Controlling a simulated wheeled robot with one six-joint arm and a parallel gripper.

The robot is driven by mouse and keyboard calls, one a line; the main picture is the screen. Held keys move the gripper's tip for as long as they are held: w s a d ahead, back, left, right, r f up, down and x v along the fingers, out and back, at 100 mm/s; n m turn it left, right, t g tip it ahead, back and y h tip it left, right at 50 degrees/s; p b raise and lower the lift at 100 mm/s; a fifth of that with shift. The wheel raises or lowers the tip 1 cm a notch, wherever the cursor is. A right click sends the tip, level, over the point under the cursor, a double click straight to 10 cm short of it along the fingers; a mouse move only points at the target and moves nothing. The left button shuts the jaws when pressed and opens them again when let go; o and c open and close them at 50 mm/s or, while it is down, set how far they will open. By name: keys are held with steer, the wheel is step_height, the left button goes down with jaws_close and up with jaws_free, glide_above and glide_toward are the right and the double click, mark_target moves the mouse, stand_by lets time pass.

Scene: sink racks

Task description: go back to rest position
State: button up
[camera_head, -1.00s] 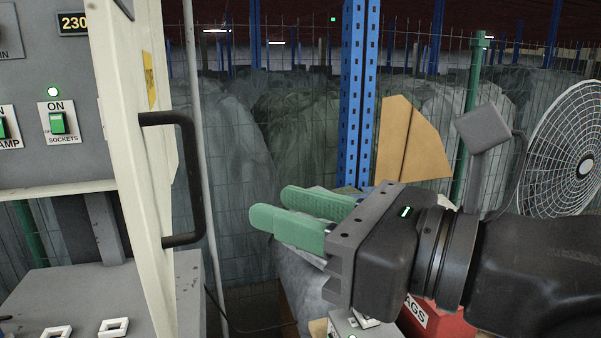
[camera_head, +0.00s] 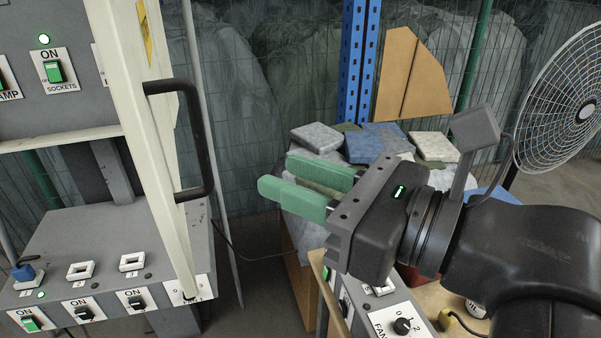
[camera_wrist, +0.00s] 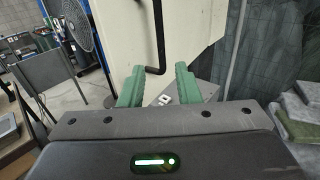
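My gripper (camera_head: 292,193) has two green fingers. They are parted with nothing between them. In the head view it hangs in the air right of the cabinet door's black handle (camera_head: 196,140), apart from it. In the wrist view the gripper (camera_wrist: 158,80) points toward the pale door (camera_wrist: 185,30), with the black handle (camera_wrist: 157,40) showing between and beyond the fingers.
The open door stands at the left before a grey switch panel (camera_head: 40,75) and a lower switch box (camera_head: 110,270). Folded cloths (camera_head: 365,145) lie piled behind my gripper. A fan (camera_head: 575,115) stands at the right. A fan control box (camera_head: 385,315) sits below my arm.

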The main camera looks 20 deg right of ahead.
steer(key=b, duration=0.2)
steer(key=shift+w+f+b, duration=0.1)
steer(key=shift+f+b, duration=0.1)
steer(key=shift+b, duration=0.1)
steer(key=shift+w+b, duration=0.1)
steer(key=shift+b, duration=1.15)
steer(key=b, duration=0.5)
steer(key=shift+w+a, duration=0.3)
steer(key=shift+w, duration=0.05)
steer(key=shift+w+a+r+b, duration=0.2)
steer(key=shift+w+b, duration=0.05)
steer(key=shift+b, duration=0.9)
steer(key=shift+r+p, duration=0.2)
steer(key=shift+p, duration=0.15)
steer(key=shift+s+d+r+p, duration=0.2)
steer(key=shift+s+d+p, duration=0.05)
steer(key=shift+p, duration=1)
steer(key=p, duration=0.5)
steer(key=shift+s+d, duration=0.25)
steer(key=shift+s, duration=0.1)
steer(key=p, duration=0.5)
steer(key=shift+s+f, duration=0.1)
steer(key=shift+s, duration=0.1)
